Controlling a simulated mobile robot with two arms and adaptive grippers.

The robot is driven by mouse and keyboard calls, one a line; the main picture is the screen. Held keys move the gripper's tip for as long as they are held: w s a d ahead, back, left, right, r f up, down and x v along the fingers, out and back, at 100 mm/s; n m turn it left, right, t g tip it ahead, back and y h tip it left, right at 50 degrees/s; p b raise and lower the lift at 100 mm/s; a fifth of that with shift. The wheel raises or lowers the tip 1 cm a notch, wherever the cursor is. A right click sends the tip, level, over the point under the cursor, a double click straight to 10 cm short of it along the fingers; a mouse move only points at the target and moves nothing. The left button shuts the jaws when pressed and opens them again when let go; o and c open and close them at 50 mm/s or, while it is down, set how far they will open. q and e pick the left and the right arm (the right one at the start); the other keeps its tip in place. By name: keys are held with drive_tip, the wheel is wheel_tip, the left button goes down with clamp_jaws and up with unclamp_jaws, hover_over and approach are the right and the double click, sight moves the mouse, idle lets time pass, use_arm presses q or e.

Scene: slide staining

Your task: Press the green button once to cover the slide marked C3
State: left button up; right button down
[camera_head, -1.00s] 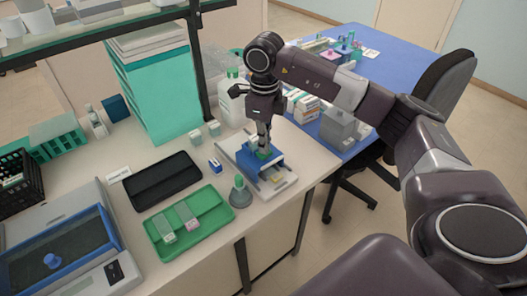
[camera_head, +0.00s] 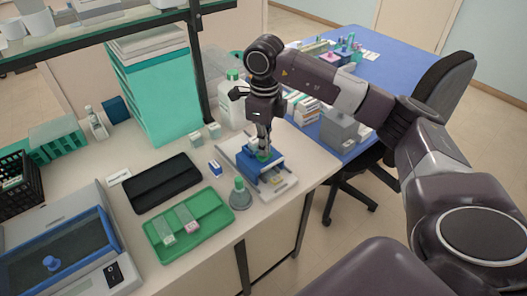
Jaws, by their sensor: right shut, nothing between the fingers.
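My right gripper (camera_head: 263,152) is shut and points straight down at the green button (camera_head: 263,156) on top of the blue and white device (camera_head: 268,169). The fingertips are at the button and seem to touch it, but the fingers hide part of it, so I cannot tell if it is pressed in. A pale slide with a small coloured end (camera_head: 277,181) shows at the front of the device; its marking is too small to read. My left gripper is not in view.
A green tray (camera_head: 205,225) with two slides and a black tray (camera_head: 150,192) lie to the left. A white bottle (camera_head: 232,110) stands behind.

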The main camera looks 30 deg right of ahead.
drive_tip(key=shift+r+p, duration=1.8)
drive_tip(key=shift+r, duration=1.3)
drive_tip(key=shift+f, duration=0.1)
